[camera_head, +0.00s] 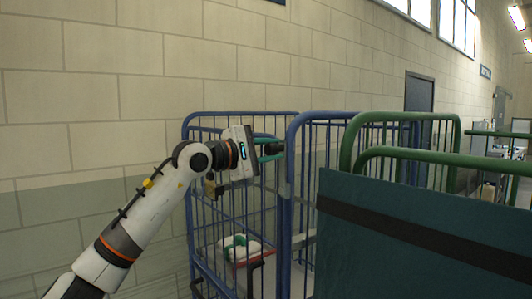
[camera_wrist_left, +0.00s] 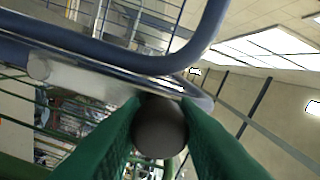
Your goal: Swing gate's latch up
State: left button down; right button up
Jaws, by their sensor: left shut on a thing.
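The blue barred gate (camera_head: 289,190) of a roll cage stands upright in the middle of the head view. My left gripper (camera_head: 279,149) reaches in from the left at the gate's upper part, its green fingers pointing right. In the left wrist view its fingers are closed on both sides of a dark round knob (camera_wrist_left: 160,130), which appears to be the latch's handle. The knob lies just beneath the blue tube (camera_wrist_left: 110,52) of the frame. The rest of the latch is mostly hidden by the fingers. My right gripper is not in view.
A red-edged tray with white and green items (camera_head: 240,246) sits low inside the blue cage. Green-framed carts (camera_head: 400,118) and a dark teal panel (camera_head: 420,235) stand close on the right. A block wall (camera_head: 130,90) runs behind.

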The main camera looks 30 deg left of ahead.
pick_arm(q)
jog(key=shift+d+f+m, duration=0.1)
jog(key=shift+d+m, duration=0.05)
jog(key=shift+m, duration=0.15)
jog(key=c, duration=1.1)
grip_release()
jog(key=shift+s+d, duration=0.1)
jog(key=shift+s+a, duration=0.2)
jog(key=b+v, duration=0.5)
jog(key=v, duration=0.6)
jog(key=shift+s, duration=0.25)
